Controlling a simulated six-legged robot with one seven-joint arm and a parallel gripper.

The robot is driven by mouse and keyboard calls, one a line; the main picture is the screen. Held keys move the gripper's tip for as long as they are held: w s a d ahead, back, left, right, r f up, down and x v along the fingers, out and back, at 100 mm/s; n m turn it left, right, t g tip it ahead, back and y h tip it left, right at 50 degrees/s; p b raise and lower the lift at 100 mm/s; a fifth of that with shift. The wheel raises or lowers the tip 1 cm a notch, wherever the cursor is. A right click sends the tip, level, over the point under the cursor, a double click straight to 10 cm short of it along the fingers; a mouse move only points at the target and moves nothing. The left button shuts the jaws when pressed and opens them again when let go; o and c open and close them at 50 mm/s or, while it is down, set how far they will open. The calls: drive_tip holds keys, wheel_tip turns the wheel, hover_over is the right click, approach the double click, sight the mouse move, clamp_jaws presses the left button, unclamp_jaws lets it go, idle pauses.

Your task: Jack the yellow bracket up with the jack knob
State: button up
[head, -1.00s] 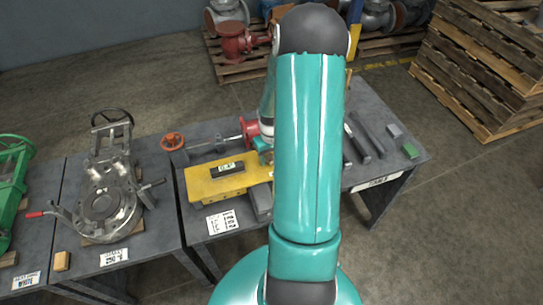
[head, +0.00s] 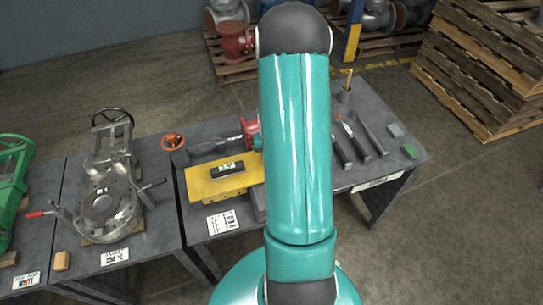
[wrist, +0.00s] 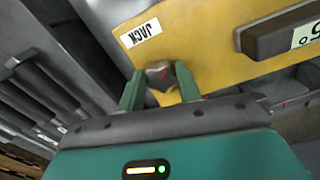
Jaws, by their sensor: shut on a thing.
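The yellow bracket (head: 200,187) lies on the middle table in the head view, with a dark block (head: 228,169) on top. Its right end is hidden behind my arm. In the wrist view the bracket (wrist: 222,55) fills the upper middle and carries a white JACK label (wrist: 140,34). The head view does not show the fingers.
An orange handwheel (head: 173,141) and a red flange (head: 250,131) lie behind the bracket. Several hand tools (head: 360,138) lie on the right of the table. A grey valve (head: 103,203) stands on the left table. Wooden pallets (head: 490,60) are stacked at the far right.

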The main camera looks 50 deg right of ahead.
drive_tip(key=m, duration=0.6)
drive_tip(key=shift+w+a, duration=0.1)
idle(0.4)
drive_tip(key=o, duration=1)
wheel_tip(320, 180, up, 14)
drive_tip(key=shift+f, duration=0.15)
idle(0.3)
